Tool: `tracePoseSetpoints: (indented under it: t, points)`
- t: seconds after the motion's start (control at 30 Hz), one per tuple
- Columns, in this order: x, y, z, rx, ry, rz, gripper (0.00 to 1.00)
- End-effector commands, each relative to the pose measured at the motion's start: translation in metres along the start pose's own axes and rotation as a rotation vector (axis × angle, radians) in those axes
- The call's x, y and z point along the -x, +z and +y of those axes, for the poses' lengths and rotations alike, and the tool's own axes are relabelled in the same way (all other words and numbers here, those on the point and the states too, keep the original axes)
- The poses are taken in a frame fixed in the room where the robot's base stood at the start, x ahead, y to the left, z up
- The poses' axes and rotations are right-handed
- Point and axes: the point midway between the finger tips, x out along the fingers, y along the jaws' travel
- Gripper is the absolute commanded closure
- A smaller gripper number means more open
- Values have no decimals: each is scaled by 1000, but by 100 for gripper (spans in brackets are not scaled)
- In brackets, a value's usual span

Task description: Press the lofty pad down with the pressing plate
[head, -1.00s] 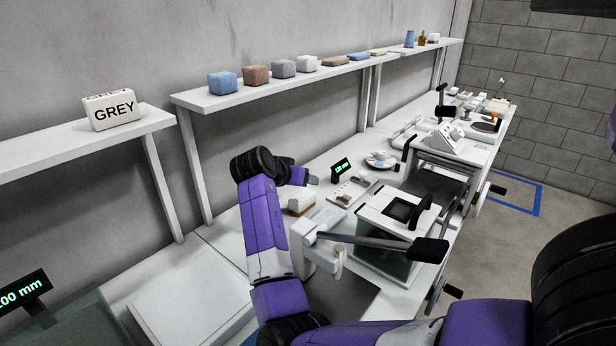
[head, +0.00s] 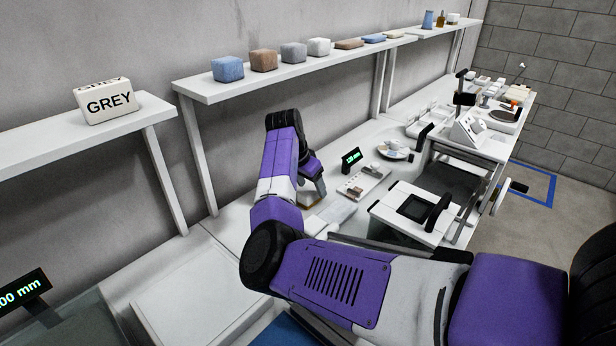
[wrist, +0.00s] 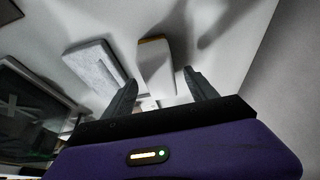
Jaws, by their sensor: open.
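My gripper (head: 314,182) is low over the bench by the wall, open and empty, with its fingers pointing down. In the wrist view, a white block with a tan edge (wrist: 156,66) lies just beyond and between the open fingertips (wrist: 158,84); it looks like the pressing plate. In the head view this block (head: 309,201) is partly hidden by my gripper. A pale grey flat pad (wrist: 96,68) lies beside it, apart from it; it may be the lofty pad. In the head view this pad (head: 337,213) is partly covered by my arm.
A small tray (head: 364,184) and a green-lit display (head: 351,157) stand to the right. A white-topped machine (head: 420,207) with a dark opening is near the front edge. The wall shelf (head: 290,75) above carries several coloured blocks. The GREY sign (head: 108,101) stands on the left shelf.

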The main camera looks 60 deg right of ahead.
Motion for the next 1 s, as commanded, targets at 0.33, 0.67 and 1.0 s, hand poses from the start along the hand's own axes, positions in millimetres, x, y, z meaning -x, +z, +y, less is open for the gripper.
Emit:
tracePoseSetpoints:
  t: [0.33, 0.67, 1.0]
  points:
    - [-15, 0, 0, 0, -1, 1, 34]
    - [-14, 0, 0, 0, -1, 1, 73]
    - [-14, 0, 0, 0, -1, 1, 83]
